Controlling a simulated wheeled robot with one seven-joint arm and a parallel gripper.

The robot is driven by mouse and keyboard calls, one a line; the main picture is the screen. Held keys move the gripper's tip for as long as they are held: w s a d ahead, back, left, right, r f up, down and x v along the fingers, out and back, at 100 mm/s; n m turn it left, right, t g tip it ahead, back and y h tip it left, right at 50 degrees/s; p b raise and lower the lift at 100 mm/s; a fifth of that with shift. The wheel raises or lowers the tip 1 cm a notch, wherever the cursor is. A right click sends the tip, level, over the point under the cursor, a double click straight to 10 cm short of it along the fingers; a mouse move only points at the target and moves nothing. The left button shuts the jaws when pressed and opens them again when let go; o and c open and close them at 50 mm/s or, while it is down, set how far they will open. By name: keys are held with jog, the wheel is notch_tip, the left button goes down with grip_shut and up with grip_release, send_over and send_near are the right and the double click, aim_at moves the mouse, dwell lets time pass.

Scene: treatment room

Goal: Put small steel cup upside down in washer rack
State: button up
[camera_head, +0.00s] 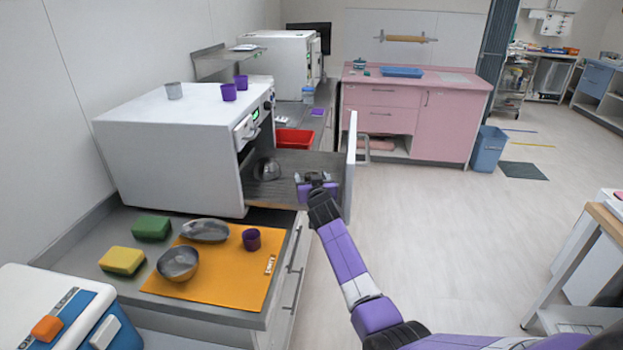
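A small grey steel cup (174,90) stands on top of the white washer (165,150) at the left. The washer is open at its right side, and its pulled-out rack (292,160) shows between the body and the upright white door (350,165). A rounded steel vessel (267,170) sits on the rack close to the washer opening; it looks dome-like, but its exact pose is hard to tell. My gripper (315,178) is over the right part of the rack, to the right of that vessel and apart from it. Its fingers look spread, with nothing seen between them.
Two purple cups (228,92) stand on the washer. An orange mat (225,285) in front holds steel bowls (178,263) and a purple cup (251,239). Green and yellow sponges (122,261) lie left. A red tray (295,138) is behind the rack.

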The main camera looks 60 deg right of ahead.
jog(key=shift+v, duration=3.9)
